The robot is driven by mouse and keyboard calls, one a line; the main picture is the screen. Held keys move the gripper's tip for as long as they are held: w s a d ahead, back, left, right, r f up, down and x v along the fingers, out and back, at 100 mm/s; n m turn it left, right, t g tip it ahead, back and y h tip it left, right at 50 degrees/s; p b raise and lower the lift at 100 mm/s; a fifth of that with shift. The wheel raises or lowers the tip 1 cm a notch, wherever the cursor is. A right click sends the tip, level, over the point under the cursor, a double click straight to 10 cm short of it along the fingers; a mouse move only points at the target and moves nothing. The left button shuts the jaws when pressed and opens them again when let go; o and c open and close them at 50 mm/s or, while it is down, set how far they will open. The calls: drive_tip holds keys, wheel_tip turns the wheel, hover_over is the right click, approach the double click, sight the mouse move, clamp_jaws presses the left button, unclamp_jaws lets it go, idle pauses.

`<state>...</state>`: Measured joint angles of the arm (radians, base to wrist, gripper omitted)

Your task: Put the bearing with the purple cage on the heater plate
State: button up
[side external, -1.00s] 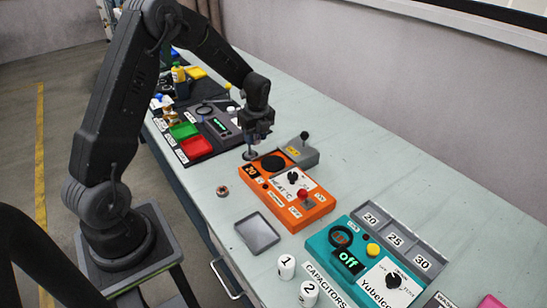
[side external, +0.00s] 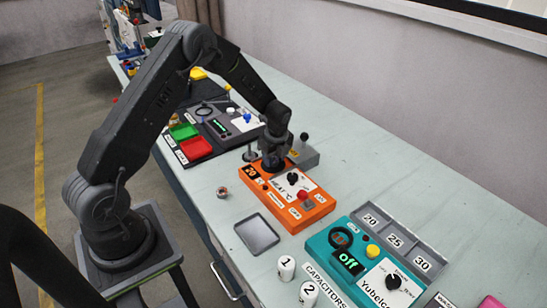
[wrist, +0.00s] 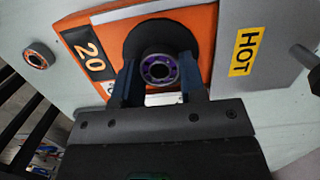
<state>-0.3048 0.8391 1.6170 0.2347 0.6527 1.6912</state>
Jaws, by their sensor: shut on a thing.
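The bearing with the purple cage (wrist: 159,69) is between the fingertips of my gripper (wrist: 158,80) in the wrist view. My gripper is shut on it. The bearing is over the round black heater plate (wrist: 190,34) of the orange heater; I cannot tell whether it touches the plate. In the side view my gripper (side external: 274,164) is at the heater plate and hides the bearing and most of the plate.
The orange heater (side external: 290,199) has a knob, a red button and a "20" display. Another bearing with an orange-red cage (side external: 223,192) lies on the bench; it also shows in the wrist view (wrist: 39,55). A grey tray (side external: 240,238) and teal meter (side external: 350,222) stand nearer. A grey "HOT" box (wrist: 268,40) adjoins the heater.

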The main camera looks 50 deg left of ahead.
sight(277, 167)
drive_tip(key=shift+f, duration=0.15)
drive_tip(key=o, duration=0.9)
drive_tip(key=shift+o, duration=0.2)
wheel_tip(277, 167, up, 12)
drive_tip(key=d, duration=0.2)
drive_tip(key=s+d+r+n+t, duration=0.1)
drive_tip(key=s+d+r+n, duration=0.35)
drive_tip(key=r, duration=0.25)
drive_tip(key=s+d+r+n+t, duration=0.1)
drive_tip(key=s+d+r+n, duration=0.2)
drive_tip(key=s+r, duration=0.25)
drive_tip(key=s+d+r+n+t, duration=0.1)
drive_tip(key=s+d+n, duration=0.1)
drive_tip(key=s, duration=0.3)
drive_tip(key=s+d+r+n+t+h, duration=0.1)
drive_tip(key=s+d+r+n, duration=0.1)
drive_tip(key=s+n, duration=0.3)
drive_tip(key=s+d+r+n+t, duration=0.1)
drive_tip(key=s+d+n, duration=0.2)
drive_tip(key=s, duration=0.3)
drive_tip(key=shift+d+r+t+h, duration=0.2)
drive_tip(key=shift+d+t+h, duration=0.1)
drive_tip(key=shift+h, duration=0.1)
drive_tip(key=shift+s+n, duration=0.1)
drive_tip(key=shift+n, duration=0.15)
